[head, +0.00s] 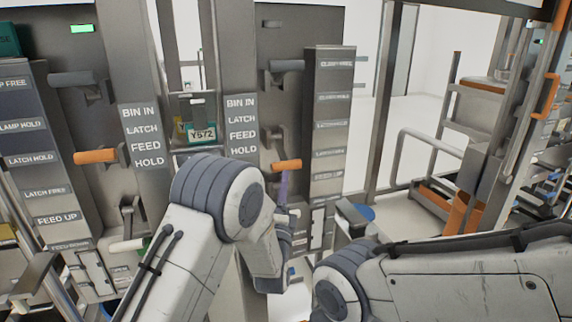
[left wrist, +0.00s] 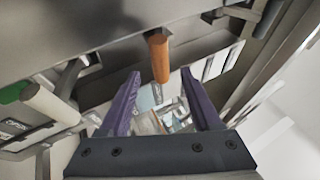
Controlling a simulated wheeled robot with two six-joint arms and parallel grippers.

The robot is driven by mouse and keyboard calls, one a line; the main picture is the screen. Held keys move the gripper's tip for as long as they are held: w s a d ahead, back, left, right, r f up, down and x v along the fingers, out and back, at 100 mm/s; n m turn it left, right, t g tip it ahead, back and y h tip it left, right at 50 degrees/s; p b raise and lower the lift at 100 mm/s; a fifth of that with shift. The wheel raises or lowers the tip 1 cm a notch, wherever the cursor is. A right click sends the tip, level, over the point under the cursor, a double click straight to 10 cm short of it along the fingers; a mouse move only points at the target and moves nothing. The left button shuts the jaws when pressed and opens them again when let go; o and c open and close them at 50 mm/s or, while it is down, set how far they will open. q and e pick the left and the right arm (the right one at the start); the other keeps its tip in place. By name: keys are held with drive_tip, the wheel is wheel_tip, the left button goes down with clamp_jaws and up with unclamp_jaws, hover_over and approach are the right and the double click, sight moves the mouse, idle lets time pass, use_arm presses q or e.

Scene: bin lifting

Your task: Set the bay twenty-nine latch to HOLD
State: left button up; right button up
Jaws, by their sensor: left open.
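My left gripper (head: 284,195) is mostly hidden behind its own wrist in the head view, where a purple finger shows just below an orange lever handle (head: 287,165). In the left wrist view the gripper (left wrist: 163,90) has its two purple fingers wide apart with nothing gripped. The orange handle (left wrist: 158,55) shows there just beyond the fingertips, between their lines; I cannot tell whether it touches them. No bay number twenty-nine is readable, so I cannot tell whether this is its latch. My right arm shows at lower right; its gripper is not seen.
Label strips (head: 241,133) read BIN IN, LATCH, FEED, HOLD. Another orange handle (head: 95,156) is on the left panel. Grey handles (head: 287,65) sit above and white-tipped handles (head: 128,245) below. A bin tagged Y572 (head: 201,133) stands between the posts.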

sight(287, 159)
use_arm(q)
drive_tip(key=p+x, duration=0.1)
drive_tip(key=x, duration=0.8)
drive_tip(key=shift+s, duration=0.1)
clamp_jaws()
idle(1.1)
